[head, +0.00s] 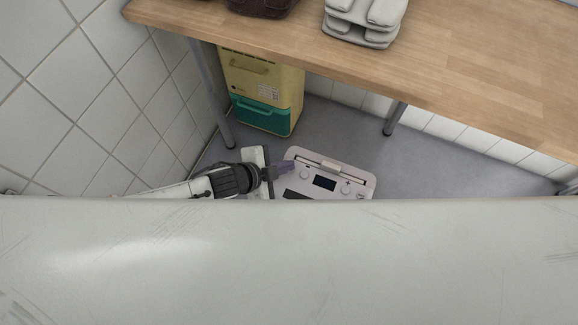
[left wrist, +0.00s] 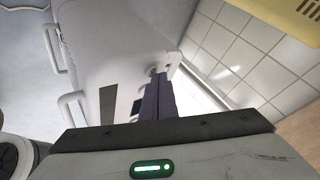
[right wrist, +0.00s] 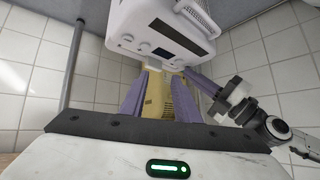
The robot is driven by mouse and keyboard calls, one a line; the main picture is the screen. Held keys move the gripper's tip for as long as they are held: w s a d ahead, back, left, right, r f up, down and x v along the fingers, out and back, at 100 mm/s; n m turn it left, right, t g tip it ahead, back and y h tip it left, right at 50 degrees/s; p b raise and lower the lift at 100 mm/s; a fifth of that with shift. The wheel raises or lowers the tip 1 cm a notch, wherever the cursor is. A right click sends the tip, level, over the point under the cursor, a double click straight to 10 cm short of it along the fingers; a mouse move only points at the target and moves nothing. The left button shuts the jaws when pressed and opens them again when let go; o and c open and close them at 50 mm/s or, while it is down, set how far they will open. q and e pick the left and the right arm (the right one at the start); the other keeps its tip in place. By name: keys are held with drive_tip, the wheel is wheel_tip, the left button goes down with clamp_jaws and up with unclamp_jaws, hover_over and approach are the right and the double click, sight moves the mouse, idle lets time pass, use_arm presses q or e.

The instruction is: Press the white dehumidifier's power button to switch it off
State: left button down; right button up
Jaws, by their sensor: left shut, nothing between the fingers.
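The white dehumidifier (head: 361,184) stands on the floor, its top panel showing a dark display and round controls; its lower part is hidden in the head view. It fills much of the left wrist view (left wrist: 110,55) and the top of the right wrist view (right wrist: 127,22). I cannot tell which control is the power button. My left gripper (head: 291,166) is shut and empty, its purple fingertips at the panel's left end, close to a round knob (head: 305,174); contact is unclear. My right gripper (right wrist: 158,85) is open and empty, facing the dehumidifier from a distance.
A wooden table (head: 450,65) on grey legs stands behind, with a folded grey stack (head: 362,25) and a dark brown item (head: 262,6) on it. A yellow and teal box (head: 262,85) is underneath. A tiled wall (head: 80,90) is close on the left. Floor right of the dehumidifier is clear.

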use_arm(q)
drive_tip(key=shift+r+p, duration=0.5)
use_arm(e)
drive_tip(key=shift+w+r, duration=0.1)
drive_tip(key=shift+r, duration=0.55)
drive_tip(key=shift+f, duration=0.1)
